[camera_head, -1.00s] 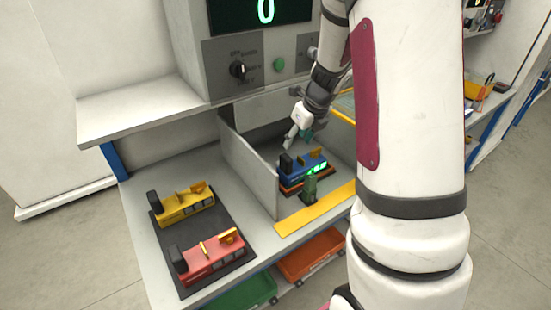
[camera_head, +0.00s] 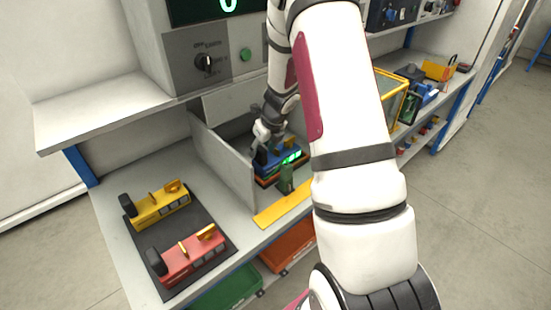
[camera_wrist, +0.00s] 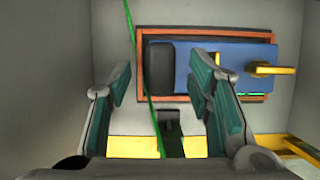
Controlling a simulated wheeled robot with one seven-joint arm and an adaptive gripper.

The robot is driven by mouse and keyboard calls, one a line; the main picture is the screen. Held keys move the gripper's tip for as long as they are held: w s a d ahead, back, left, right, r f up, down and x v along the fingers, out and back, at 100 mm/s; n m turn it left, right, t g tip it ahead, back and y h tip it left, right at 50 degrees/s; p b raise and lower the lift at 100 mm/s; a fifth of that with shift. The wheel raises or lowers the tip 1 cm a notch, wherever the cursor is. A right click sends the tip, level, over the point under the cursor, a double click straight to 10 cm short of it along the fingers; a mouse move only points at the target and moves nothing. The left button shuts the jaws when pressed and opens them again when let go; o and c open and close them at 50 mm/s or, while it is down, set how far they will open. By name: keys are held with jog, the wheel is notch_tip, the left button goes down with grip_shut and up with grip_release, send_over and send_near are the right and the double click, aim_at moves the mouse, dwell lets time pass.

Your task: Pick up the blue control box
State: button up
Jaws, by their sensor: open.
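The blue control box (camera_head: 279,158) sits in a reddish-brown cradle inside the grey-walled charging bay, with a lit green display on its side. In the wrist view the blue control box (camera_wrist: 196,65) lies ahead of my fingers, with its black end at left and a yellow handle at right. My gripper (camera_head: 262,138) is at the box's left end in the head view. In the wrist view my gripper (camera_wrist: 162,95) has its two teal-padded fingers spread apart with nothing between them. Whether a finger touches the box is unclear. My arm hides the bay's right part.
A yellow box (camera_head: 159,204) and a red box (camera_head: 187,256) lie on a dark mat (camera_head: 210,227) at left. A bay wall (camera_head: 222,163) stands left of the blue box. A shelf (camera_head: 105,105) overhangs at upper left.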

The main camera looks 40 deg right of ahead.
jog(key=shift+x, duration=1.3)
grip_shut()
jog(key=shift+r, duration=0.15)
